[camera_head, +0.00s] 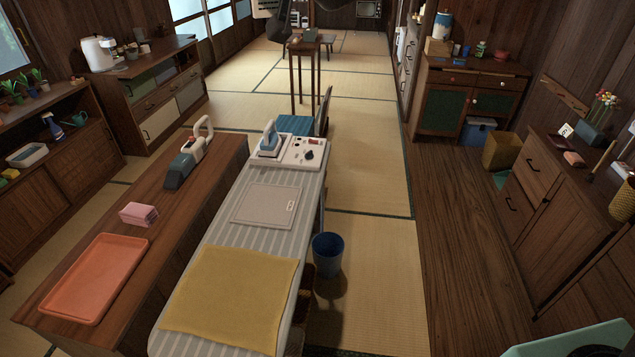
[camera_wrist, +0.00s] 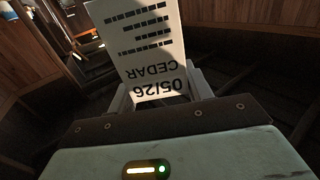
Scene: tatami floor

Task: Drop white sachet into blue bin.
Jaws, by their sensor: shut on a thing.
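A white sachet (camera_wrist: 147,40) with dark printed lines and the upside-down words "CEDAR" and "05/26" fills the upper middle of the wrist view. My gripper (camera_wrist: 160,88) is shut on its lower end, with pale fingers on either side. The sachet's gripped edge is partly hidden. The blue bin (camera_head: 327,262) stands on the tatami in the head view, just right of the striped ironing board. Its rim is open at the top. The bin is not recognisable in the wrist view, and I cannot make out the sachet in the head view.
The ironing board (camera_head: 226,235) carries a yellow cloth (camera_head: 230,292), a grey panel and an iron set. A wooden counter (camera_head: 190,212) with an orange tray (camera_head: 95,278) lies left of it. Tatami right of the bin is clear. Cabinets line the right wall.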

